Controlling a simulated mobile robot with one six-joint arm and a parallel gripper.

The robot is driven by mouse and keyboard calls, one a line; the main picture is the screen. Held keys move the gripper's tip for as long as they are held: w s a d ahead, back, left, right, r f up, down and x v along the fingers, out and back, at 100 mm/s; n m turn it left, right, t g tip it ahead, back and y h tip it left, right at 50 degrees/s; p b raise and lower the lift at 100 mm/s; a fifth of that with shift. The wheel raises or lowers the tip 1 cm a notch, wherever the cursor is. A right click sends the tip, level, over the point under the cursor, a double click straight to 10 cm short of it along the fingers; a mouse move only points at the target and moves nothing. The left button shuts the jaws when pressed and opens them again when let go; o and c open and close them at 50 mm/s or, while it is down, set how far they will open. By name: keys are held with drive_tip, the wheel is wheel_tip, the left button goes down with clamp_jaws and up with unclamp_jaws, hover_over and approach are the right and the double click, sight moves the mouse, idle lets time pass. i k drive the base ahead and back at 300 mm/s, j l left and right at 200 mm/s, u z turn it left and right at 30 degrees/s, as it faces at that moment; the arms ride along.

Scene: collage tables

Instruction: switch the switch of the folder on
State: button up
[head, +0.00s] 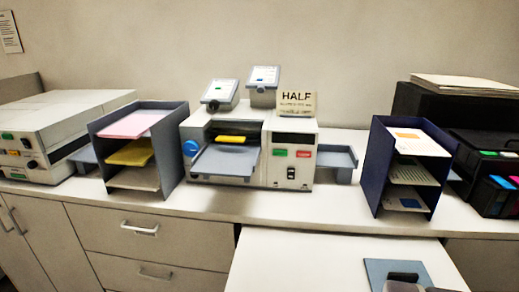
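The folder is a cream and grey paper-folding machine (255,150) in the middle of the back counter. Its right front panel has a dark display, a green label or button (280,152), a red one (304,154) and, below them, a small black rocker switch (291,173) with light marks. Which way the switch is tipped is too small to tell. A blue round knob (190,148) sits on its left side, and a yellow piece shows above its grey front tray (226,161). My gripper is not clearly in view; nothing covers the switch.
A blue paper rack (379,165) stands right of the folder and a grey-blue rack (106,149) left. Another machine (35,140) is far left. A white table (300,262) juts forward, bearing a grey-blue plate (375,267). Counter before the folder is mostly clear.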

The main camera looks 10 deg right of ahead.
sight(291, 171)
drive_tip(key=i+j, duration=0.15)
drive_tip(key=j, duration=0.2)
drive_tip(key=i+j, duration=0.15)
drive_tip(key=j, duration=0.15)
drive_tip(key=i+j, duration=0.4)
